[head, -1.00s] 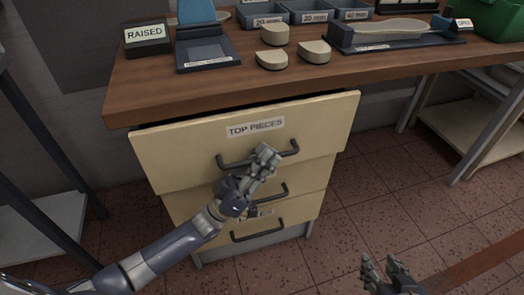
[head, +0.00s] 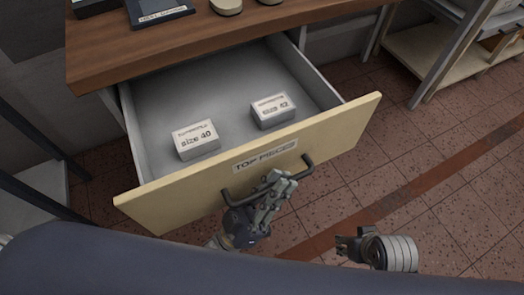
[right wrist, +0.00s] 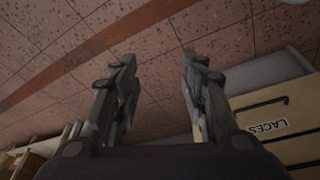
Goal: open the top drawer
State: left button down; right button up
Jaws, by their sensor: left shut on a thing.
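The top drawer (head: 150,209), with a cream front labelled "TOP PIECES", stands well out from under the wooden bench top. Its dark bar handle (head: 307,161) is on the front. My left gripper (head: 276,183) is shut on the handle. Inside the drawer lie a white box marked "size 40" (head: 197,142) and a white box marked "size 42" (head: 273,111). My right gripper (head: 350,245) is to the right of the drawer, over the floor. In the right wrist view its fingers (right wrist: 158,75) are apart with nothing between them.
The wooden bench top (head: 120,50) overhangs the back of the drawer. A lower drawer labelled "LACES" (right wrist: 268,126) shows in the right wrist view. A metal-legged shelf (head: 430,55) stands at the right. The tiled floor (head: 430,160) to the right is clear.

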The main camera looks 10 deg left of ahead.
pick_arm(q)
jog(key=shift+s+d+f, duration=0.1)
jog(key=shift+s+d, duration=0.45)
jog(key=shift+s, duration=0.3)
jog(key=shift+s+d+r, duration=0.1)
jog(key=shift+s+d, duration=0.45)
jog(key=shift+s, duration=0.25)
jog(key=shift+s+d+f, duration=0.1)
jog(key=shift+s+d, duration=0.45)
jog(key=shift+s, duration=0.3)
pick_arm(e)
jog(key=shift+x, duration=1)
jog(key=shift+s+f, duration=0.1)
jog(key=shift+s, duration=0.05)
pick_arm(q)
jog(key=c, duration=1.9)
grip_release()
jog(key=v, duration=1.2)
pick_arm(e)
jog(key=shift+a, duration=0.1)
